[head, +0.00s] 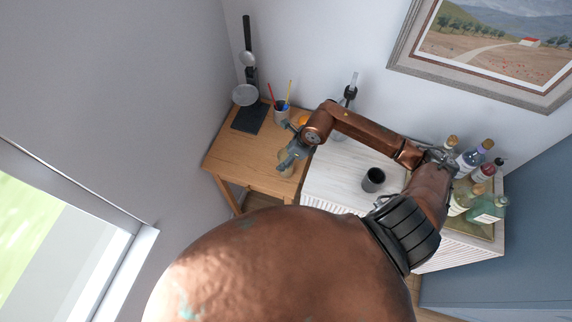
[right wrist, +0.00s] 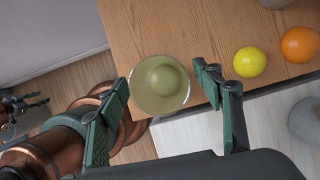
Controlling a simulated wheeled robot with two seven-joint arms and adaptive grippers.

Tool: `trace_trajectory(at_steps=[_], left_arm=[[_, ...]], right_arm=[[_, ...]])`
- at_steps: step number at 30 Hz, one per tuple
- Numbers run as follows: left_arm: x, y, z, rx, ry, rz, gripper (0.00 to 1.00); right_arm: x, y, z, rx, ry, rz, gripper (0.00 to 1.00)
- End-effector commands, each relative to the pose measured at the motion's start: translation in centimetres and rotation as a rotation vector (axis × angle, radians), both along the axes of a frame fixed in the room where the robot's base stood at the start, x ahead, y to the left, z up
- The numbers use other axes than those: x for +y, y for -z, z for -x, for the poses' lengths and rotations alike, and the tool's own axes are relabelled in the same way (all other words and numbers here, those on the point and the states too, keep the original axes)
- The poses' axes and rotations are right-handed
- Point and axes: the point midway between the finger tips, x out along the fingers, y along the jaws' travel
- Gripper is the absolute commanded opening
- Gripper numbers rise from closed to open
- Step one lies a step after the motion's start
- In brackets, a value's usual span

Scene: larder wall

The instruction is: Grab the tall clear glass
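The clear glass (right wrist: 160,86) stands on the wooden table near its front edge, seen from above as a round rim with a pale greenish-yellow tint. In the head view the glass (head: 286,167) shows partly, behind my right gripper (head: 288,152). In the right wrist view my right gripper (right wrist: 162,84) is open, with one finger on each side of the glass. The left finger looks very close to the rim; I cannot tell whether it touches. A small gap shows at the right finger.
A yellow fruit (right wrist: 250,62) and an orange (right wrist: 299,45) lie right of the glass. A pencil cup (head: 281,113) stands behind. A dark mug (head: 373,180) stands on the white cabinet (head: 335,178). A tray (head: 481,231) with several bottles is at the right.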

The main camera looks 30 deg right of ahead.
Motion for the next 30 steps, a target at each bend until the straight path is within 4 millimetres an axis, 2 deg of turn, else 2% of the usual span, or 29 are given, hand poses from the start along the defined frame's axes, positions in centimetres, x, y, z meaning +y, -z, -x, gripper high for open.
trace_trajectory(at_steps=[2, 25, 30], left_arm=[[0.01, -0.01, -0.07, -0.001, 0.000, 0.000, 0.43], [0.03, -0.02, -0.14, -0.002, 0.000, -0.001, 0.43], [0.03, -0.01, -0.13, -0.001, 0.000, -0.001, 0.43]], right_arm=[[0.00, -0.02, 0.01, 0.000, 0.000, 0.000, 0.53], [-0.01, -0.05, -0.01, 0.000, 0.000, 0.000, 0.00], [0.02, -0.13, -0.06, -0.002, 0.000, -0.001, 0.00]])
